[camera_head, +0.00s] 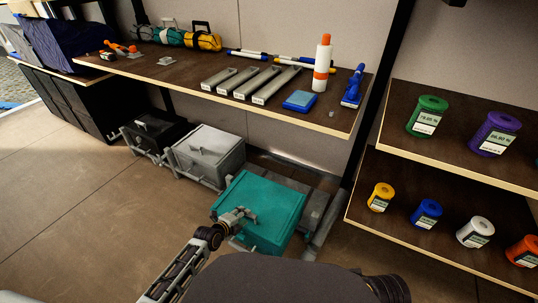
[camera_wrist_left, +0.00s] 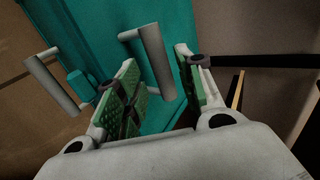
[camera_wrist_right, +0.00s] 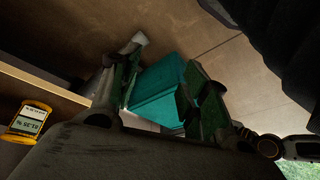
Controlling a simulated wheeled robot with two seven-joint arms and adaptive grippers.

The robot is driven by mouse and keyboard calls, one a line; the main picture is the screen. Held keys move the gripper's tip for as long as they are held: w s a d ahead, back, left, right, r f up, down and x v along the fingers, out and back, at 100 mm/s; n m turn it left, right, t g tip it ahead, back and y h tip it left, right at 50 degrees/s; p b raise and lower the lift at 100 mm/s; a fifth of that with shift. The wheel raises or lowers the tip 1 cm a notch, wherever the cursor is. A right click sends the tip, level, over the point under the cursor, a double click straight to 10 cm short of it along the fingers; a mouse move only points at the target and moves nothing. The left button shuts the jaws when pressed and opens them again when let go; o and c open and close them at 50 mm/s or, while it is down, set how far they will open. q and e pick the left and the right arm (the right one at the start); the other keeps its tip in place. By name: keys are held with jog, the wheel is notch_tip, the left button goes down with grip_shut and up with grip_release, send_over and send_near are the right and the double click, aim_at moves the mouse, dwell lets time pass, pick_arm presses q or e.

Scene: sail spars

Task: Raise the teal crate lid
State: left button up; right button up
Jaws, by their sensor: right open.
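The teal crate (camera_head: 285,230) stands on the floor below the long shelf, and its teal lid (camera_head: 262,192) looks shut. My left gripper (camera_head: 240,215) is over the lid's near left part. In the left wrist view its green-padded fingers (camera_wrist_left: 160,85) are apart, with a grey bar handle (camera_wrist_left: 153,55) on the teal surface between them; no firm contact shows. A second grey bar (camera_wrist_left: 52,85) is to the left. My right gripper (camera_wrist_right: 160,90) is open and empty, with the teal crate (camera_wrist_right: 158,88) farther off beyond its fingers. The right gripper is outside the head view.
A grey crate (camera_head: 207,155) and a black crate (camera_head: 155,132) stand left of the teal one. The shelf (camera_head: 190,75) above holds grey bars, a bottle and blue tools. Shelves at right (camera_head: 400,215) carry coloured spools. The floor at left (camera_head: 80,210) is clear.

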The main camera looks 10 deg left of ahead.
pick_arm(q)
jog(key=shift+w+d+f, duration=0.15)
jog(key=shift+w+f, duration=0.1)
jog(key=shift+b+x, duration=1.4)
jog(key=shift+b, duration=0.15)
pick_arm(e)
jog(key=shift+a+f+t+y, duration=0.6)
jog(key=shift+a+f, duration=0.35)
jog(key=shift+f, duration=2.15)
pick_arm(q)
jog(key=shift+r, duration=0.1)
grip_shut()
notch_tip(320, 180, up, 6)
jog(key=w+p, duration=0.2)
jog(key=p, duration=0.3)
jog(key=shift+d, duration=0.4)
pick_arm(e)
jog(key=r, duration=0.3)
jog(key=w+r, duration=0.1)
jog(key=r, duration=0.1)
jog(key=shift+r, duration=0.2)
pick_arm(q)
jog(key=shift+w+r, duration=0.1)
jog(key=shift+r, duration=0.05)
